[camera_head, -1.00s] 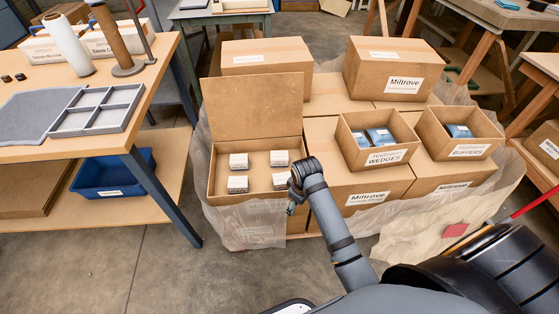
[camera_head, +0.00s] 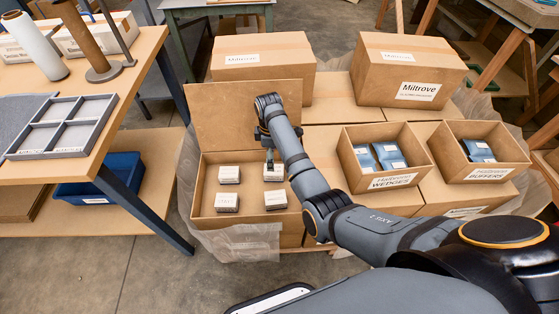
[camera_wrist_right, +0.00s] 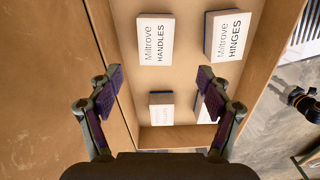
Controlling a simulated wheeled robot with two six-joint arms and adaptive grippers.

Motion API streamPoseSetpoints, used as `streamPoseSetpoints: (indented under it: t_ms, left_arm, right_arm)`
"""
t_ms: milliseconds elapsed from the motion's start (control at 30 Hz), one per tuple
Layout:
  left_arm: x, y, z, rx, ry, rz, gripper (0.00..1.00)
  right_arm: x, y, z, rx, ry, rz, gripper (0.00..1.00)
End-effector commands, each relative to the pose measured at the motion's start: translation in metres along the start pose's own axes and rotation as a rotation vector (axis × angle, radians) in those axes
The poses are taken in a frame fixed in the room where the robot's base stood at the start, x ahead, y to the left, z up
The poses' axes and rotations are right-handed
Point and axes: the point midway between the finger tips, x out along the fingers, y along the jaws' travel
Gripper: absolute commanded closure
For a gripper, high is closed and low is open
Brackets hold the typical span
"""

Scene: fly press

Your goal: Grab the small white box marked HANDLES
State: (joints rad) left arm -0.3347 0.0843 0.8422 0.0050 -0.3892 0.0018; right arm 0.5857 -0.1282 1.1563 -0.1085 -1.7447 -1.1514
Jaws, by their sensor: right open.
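The small white box marked HANDLES (camera_wrist_right: 155,40) lies label up in an open carton, near the top of the right wrist view. In the head view it appears to be the far right small box (camera_head: 273,173), its print too small to read. My right gripper (camera_head: 270,158) hangs over that box, pointing down and partly covering it. In the right wrist view the gripper (camera_wrist_right: 160,76) is open and empty, with the HANDLES box just beyond its fingertips. A box marked HINGES (camera_wrist_right: 228,36) lies beside it.
The open carton (camera_head: 248,229) has a raised lid (camera_head: 225,112) behind it and holds two more small boxes on the left (camera_head: 228,175). Cartons marked WEDGES (camera_head: 392,181) and BUFFERS (camera_head: 488,173) stand right. A table with a grey divided tray (camera_head: 68,125) is left.

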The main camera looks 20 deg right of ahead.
Motion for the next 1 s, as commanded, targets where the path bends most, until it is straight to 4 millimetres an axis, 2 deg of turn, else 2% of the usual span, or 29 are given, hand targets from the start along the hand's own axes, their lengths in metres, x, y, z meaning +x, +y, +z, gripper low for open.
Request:
streamPoseSetpoints:
  t_ms: [133,400,633,833,1000]
  left_arm:
    - [0.001,-0.001,0.0,0.001,-0.001,-0.001,0.6]
    - [0.004,0.0,-0.021,0.0,0.008,-0.001,0.6]
    - [0.003,0.0,-0.027,0.0,0.009,0.0,0.6]
    - [0.004,0.001,-0.051,0.0,0.02,0.0,0.6]
    - [-0.001,0.001,-0.06,0.0,0.022,0.001,0.6]
  right_arm:
    - [0.004,0.0,0.0,-0.002,0.0,-0.002,0.22]
    - [0.048,0.001,0.001,-0.001,-0.001,-0.001,0.22]
    - [0.057,0.002,0.001,0.0,-0.001,0.0,0.22]
    - [0.092,0.009,0.008,0.001,-0.001,-0.002,0.22]
    - [0.105,0.008,0.007,0.0,0.0,0.0,0.22]
